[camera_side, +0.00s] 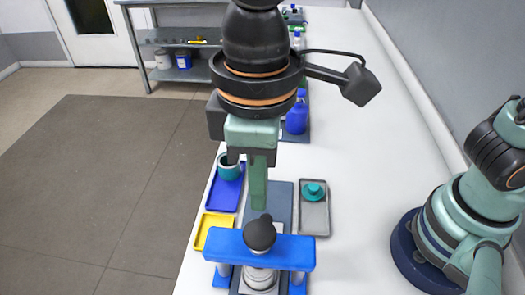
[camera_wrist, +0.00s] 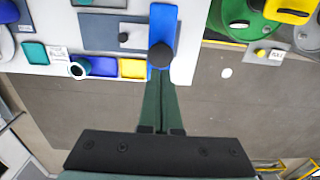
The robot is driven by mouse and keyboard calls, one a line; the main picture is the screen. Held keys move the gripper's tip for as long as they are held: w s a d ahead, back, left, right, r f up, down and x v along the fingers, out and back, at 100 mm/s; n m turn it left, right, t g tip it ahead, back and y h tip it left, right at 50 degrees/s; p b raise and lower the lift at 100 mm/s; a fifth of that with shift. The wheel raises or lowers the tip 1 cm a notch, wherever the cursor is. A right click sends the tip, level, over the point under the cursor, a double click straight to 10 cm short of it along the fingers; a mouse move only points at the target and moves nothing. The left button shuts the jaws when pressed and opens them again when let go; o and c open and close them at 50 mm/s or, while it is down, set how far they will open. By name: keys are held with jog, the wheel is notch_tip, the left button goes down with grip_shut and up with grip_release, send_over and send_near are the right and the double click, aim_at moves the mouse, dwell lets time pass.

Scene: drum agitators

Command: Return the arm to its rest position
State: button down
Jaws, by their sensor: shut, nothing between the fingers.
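My gripper (camera_side: 258,207) is shut and empty. It points down above the dark grey base plate, behind the black knob in the side view. In the wrist view its green fingers (camera_wrist: 160,84) lie together, with the tips close to the knob in the picture; I cannot tell the gap. The round black knob (camera_side: 260,234) stands at the middle of a blue crossbar (camera_side: 290,252) on posts. The knob (camera_wrist: 160,56) and the crossbar (camera_wrist: 163,20) also show in the wrist view. A pale stepped piece (camera_side: 259,278) sits under the crossbar.
A blue tray (camera_side: 214,205) with a teal cup (camera_side: 229,167) and a yellow tray (camera_side: 205,229) lie left. A grey tray (camera_side: 314,228) holds a teal knobbed part (camera_side: 313,191). Another arm (camera_side: 460,225) stands right. The white tabletop (camera_side: 370,150) between is clear.

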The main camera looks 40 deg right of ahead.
jog(key=w+d+m+t, duration=0.2)
jog(key=w+d+m, duration=0.1)
jog(key=d, duration=0.7)
jog(key=w+d+m+t, duration=0.1)
jog(key=w+d+m, duration=0.2)
jog(key=d, duration=0.7)
jog(key=w+d+m+t, duration=0.2)
jog(key=w+d+m, duration=0.1)
jog(key=d, duration=0.6)
jog(key=shift+w+d+r+t, duration=0.15)
jog(key=shift+d+r+t, duration=0.15)
jog(key=shift+d+r, duration=0.1)
